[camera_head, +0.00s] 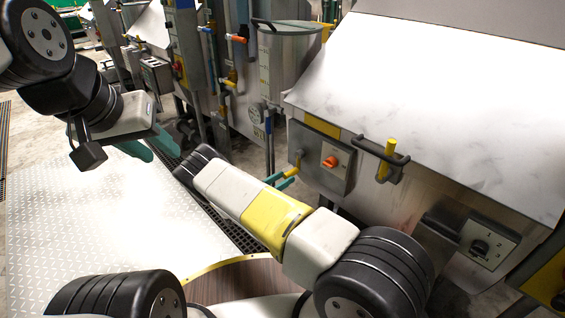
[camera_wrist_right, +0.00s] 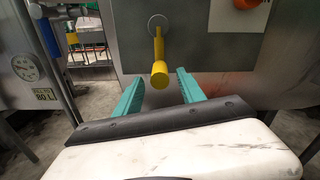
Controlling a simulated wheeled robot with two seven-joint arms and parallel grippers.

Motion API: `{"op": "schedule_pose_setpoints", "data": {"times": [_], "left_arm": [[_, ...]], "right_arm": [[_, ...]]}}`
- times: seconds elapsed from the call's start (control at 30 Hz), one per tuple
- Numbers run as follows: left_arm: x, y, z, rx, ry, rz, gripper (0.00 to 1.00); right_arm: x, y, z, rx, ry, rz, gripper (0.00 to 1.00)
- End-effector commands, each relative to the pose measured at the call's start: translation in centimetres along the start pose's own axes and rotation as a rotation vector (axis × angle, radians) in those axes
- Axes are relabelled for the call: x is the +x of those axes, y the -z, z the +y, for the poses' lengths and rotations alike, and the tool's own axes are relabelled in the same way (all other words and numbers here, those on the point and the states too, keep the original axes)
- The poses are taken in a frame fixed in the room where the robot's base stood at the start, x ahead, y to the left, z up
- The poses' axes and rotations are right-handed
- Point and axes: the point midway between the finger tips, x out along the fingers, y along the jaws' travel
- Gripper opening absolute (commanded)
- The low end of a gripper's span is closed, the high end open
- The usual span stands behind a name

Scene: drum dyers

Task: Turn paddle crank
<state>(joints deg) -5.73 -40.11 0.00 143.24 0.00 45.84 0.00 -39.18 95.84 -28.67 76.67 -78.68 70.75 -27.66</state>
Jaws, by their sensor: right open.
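A yellow crank handle (camera_head: 293,171) sticks out from a grey metal panel, just left of a red-orange knob. In the right wrist view the yellow crank (camera_wrist_right: 158,70) hangs from a round silver disc, its round end facing me. My right gripper (camera_head: 282,181) is at the crank in the head view. In the wrist view its teal fingers (camera_wrist_right: 160,92) are apart, with the crank end between them in the picture and slightly beyond the tips. I see no contact. My left gripper (camera_head: 120,142) is at the upper left, away from the machine, its teal fingers apart and empty.
The red-orange knob (camera_head: 330,161) sits close right of the crank. A black handle with a yellow grip (camera_head: 388,158) juts from the machine front. A steel drum (camera_head: 290,62) and pipes stand behind. The metal floor plate (camera_head: 110,220) at left is clear.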

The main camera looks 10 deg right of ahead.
Motion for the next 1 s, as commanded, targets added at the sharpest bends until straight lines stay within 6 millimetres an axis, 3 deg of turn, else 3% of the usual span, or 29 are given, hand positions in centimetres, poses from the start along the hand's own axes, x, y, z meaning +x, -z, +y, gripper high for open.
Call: {"op": "schedule_pose_setpoints", "data": {"times": [0.23,0.57,0.8,1.0], "left_arm": [[0.0,0.0,0.0,0.000,0.000,0.000,0.36],[0.0,0.0,0.0,0.000,0.000,0.000,0.36],[0.0,0.0,0.0,0.000,0.000,0.000,0.36],[0.0,0.0,0.0,0.000,0.000,0.000,0.36]], "right_arm": [[3.0,0.0,0.0,0.000,0.000,0.001,0.47],[3.5,0.1,0.0,0.000,0.000,0.002,0.47],[3.5,0.1,0.0,0.000,0.000,0.002,0.02],[3.5,0.1,0.0,0.001,0.000,0.002,0.00]]}}
